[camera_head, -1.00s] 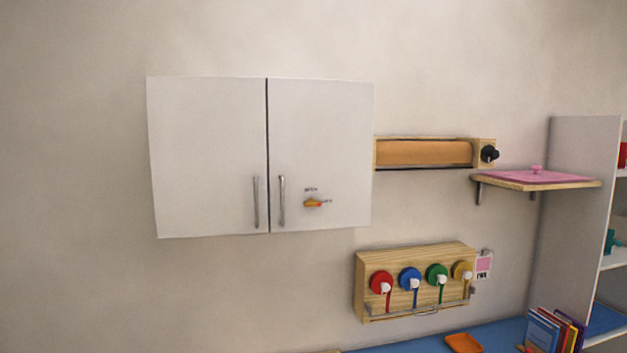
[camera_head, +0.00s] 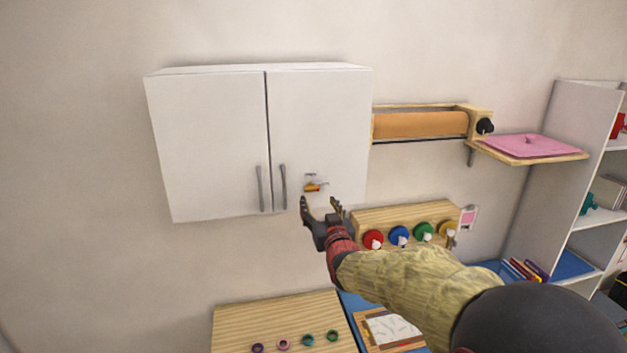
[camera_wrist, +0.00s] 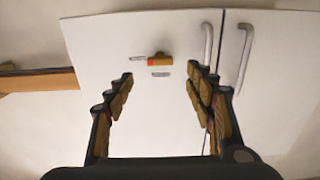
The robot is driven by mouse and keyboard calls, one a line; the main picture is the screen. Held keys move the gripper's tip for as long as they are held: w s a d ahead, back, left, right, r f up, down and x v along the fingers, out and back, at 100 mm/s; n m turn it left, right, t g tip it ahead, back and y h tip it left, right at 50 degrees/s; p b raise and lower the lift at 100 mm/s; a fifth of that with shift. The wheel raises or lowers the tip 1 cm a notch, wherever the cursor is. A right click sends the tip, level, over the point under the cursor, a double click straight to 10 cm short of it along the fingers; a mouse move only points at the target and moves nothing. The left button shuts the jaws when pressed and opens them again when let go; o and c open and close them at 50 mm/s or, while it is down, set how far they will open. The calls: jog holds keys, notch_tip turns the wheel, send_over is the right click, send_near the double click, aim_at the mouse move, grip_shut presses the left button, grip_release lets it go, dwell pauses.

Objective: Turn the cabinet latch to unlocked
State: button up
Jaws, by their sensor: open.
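The white wall cabinet (camera_head: 208,140) has two closed doors with vertical metal handles. The small orange latch (camera_head: 313,188) sits on the right door, right of the handles, with tiny labels too small to read. It also shows in the wrist view as an orange and red piece (camera_wrist: 160,59), with a grey label above or below and another beside it. My gripper (camera_head: 320,203) is open and empty, just below the latch in the head view. In the wrist view my gripper (camera_wrist: 160,83) has its fingers spread, with the latch beyond and between the tips, apart from them.
The door handle (camera_wrist: 207,43) is near one finger in the wrist view. A wooden paper-roll holder (camera_head: 420,124) and a shelf with a pink lid (camera_head: 530,146) are to the right. A dispenser board (camera_head: 385,216) with coloured knobs is below, partly behind my arm.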

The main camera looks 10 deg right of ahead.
aim_at(313, 190)
jog(key=shift+w+p, duration=1.3)
jog(key=shift+w, duration=2.6)
jog(key=shift+c, duration=0.8)
jog(key=c, duration=1)
